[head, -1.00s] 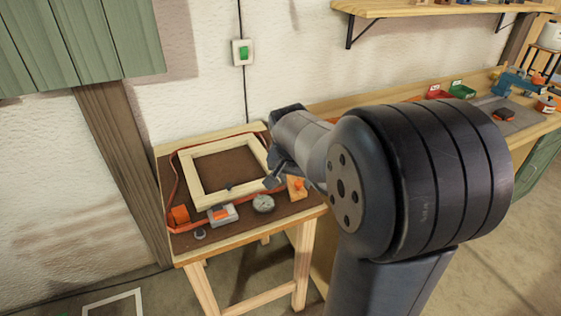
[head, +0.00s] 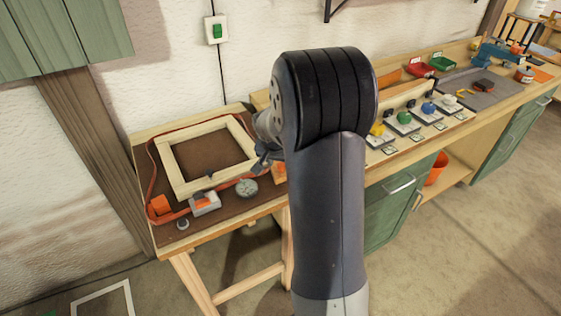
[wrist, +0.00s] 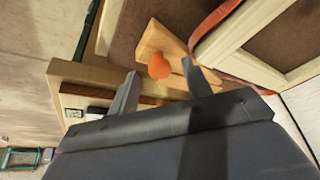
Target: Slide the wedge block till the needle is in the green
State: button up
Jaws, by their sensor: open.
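The wedge block (wrist: 176,45) is pale wood with a round orange knob (wrist: 158,66), lying on the brown table top. In the head view only an orange bit of it (head: 279,169) shows beside my arm. My gripper (wrist: 160,73) is open, its two fingers on either side of the knob in the wrist view. I cannot tell whether they touch it. In the head view my gripper (head: 263,160) is partly hidden by my arm. The round dial (head: 247,187) sits left of the block; its needle and green zone are too small to read.
A wooden frame (head: 168,167) lies on the small table (head: 185,246), with a red-orange strap (head: 152,178) around it. A grey and orange buckle (head: 205,203) and an orange block (head: 160,205) are near the front edge. A long workbench (head: 455,122) stands to the right.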

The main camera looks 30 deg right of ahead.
jog(key=shift+f, duration=0.25)
jog(key=shift+c, duration=0.5)
grip_shut()
